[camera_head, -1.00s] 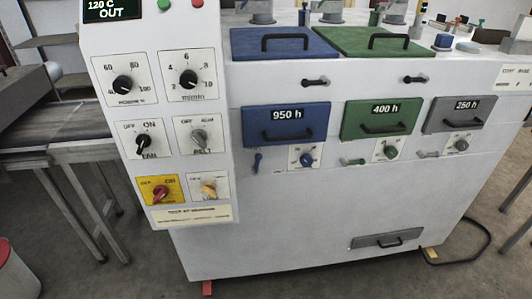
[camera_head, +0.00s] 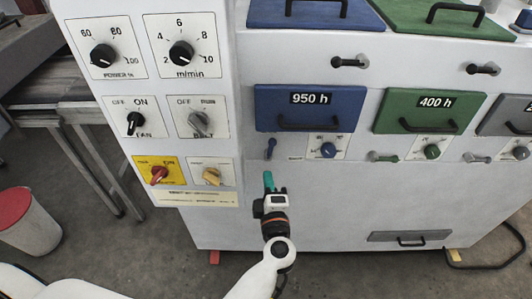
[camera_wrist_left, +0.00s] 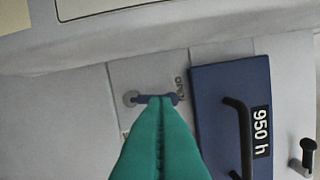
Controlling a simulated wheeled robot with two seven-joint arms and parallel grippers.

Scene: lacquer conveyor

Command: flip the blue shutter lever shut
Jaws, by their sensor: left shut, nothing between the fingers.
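The blue shutter lever (camera_head: 271,148) is on the white machine front, just below the left end of the blue 950 h door (camera_head: 345,108). It stands nearly upright in the head view, slightly tilted. My left gripper (camera_head: 268,178), with teal fingers, is just below the lever and shut, with nothing held. In the left wrist view, the turned picture shows the lever (camera_wrist_left: 142,98) lying across, with a round pivot at its left. The shut fingertips (camera_wrist_left: 160,100) overlap its middle and hide part of it; I cannot tell whether they touch. My right gripper is not in view.
A blue knob (camera_head: 327,150) sits right of the lever. The green 400 h door (camera_head: 435,112) and its lever (camera_head: 383,157) are further right. A control panel (camera_head: 212,187) with knobs juts at the left. A red-lidded bin stands at lower left.

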